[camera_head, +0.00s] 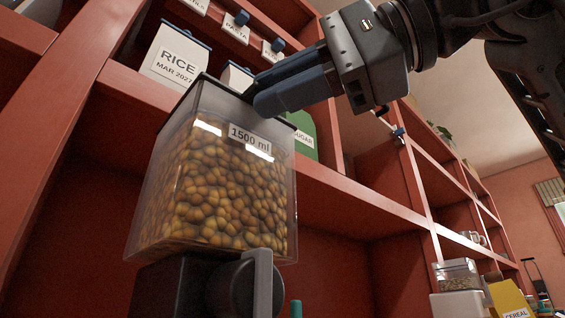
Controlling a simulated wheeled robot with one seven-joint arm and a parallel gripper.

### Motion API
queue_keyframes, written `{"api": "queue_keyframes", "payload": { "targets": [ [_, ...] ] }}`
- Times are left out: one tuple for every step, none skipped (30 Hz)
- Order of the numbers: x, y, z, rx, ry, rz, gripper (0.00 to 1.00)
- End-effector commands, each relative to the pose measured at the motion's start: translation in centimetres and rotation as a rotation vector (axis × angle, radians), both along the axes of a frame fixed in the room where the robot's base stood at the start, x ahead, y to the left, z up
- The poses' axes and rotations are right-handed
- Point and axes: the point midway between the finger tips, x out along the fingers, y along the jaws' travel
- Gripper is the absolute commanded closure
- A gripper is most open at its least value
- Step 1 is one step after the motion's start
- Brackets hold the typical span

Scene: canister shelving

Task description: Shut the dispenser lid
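The dispenser (215,190) is a clear bin marked 1500 ml, filled with round brown pieces, on a dark base with a grey knob (243,287). Its dark lid (212,87) shows as a thin edge along the top. I look up from below, so the lid's upper face is hidden and I cannot tell whether it is fully down. My gripper (256,98) comes from the upper right, with its blue-grey fingers close together and the tips at the lid's edge. They look shut, with nothing visible between them. I cannot tell whether they touch the lid.
Red shelving stands behind the dispenser. A white RICE canister (174,58), more labelled canisters and a green SUGAR canister (303,136) are on the shelf close behind. At lower right are a clear container (456,275) and a yellow CEREAL box (509,298).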

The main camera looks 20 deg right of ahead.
Motion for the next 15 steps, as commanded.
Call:
{"api": "queue_keyframes", "payload": {
  "targets": [
    [0.07,0.05,-0.39,-0.004,0.007,0.0,0.82],
    [0.07,0.05,-0.37,-0.005,0.006,0.0,0.79],
    [0.08,0.05,-0.35,-0.004,0.005,0.0,0.76],
    [0.08,0.04,-0.33,-0.004,0.005,0.0,0.73],
    [0.08,0.04,-0.3,-0.004,0.005,0.0,0.7],
    [0.08,0.04,-0.26,-0.003,0.004,0.0,0.66],
    [0.07,0.03,-0.23,-0.002,0.003,0.0,0.66],
    [0.07,0.03,-0.2,-0.002,0.002,0.0,0.66],
    [0.06,0.02,-0.16,-0.001,0.002,0.0,0.66],
    [0.06,0.02,-0.13,-0.002,0.001,0.0,0.66],
    [0.06,0.02,-0.11,-0.001,0.0,0.0,0.66],
    [0.06,0.01,-0.08,-0.001,0.0,0.0,0.66],
    [0.03,-0.01,-0.05,-0.001,-0.001,0.0,0.66],
    [-0.02,-0.07,-0.02,-0.001,-0.001,0.0,0.66],
    [-0.18,-0.21,0.06,0.001,-0.001,0.0,0.66]
  ]
}}
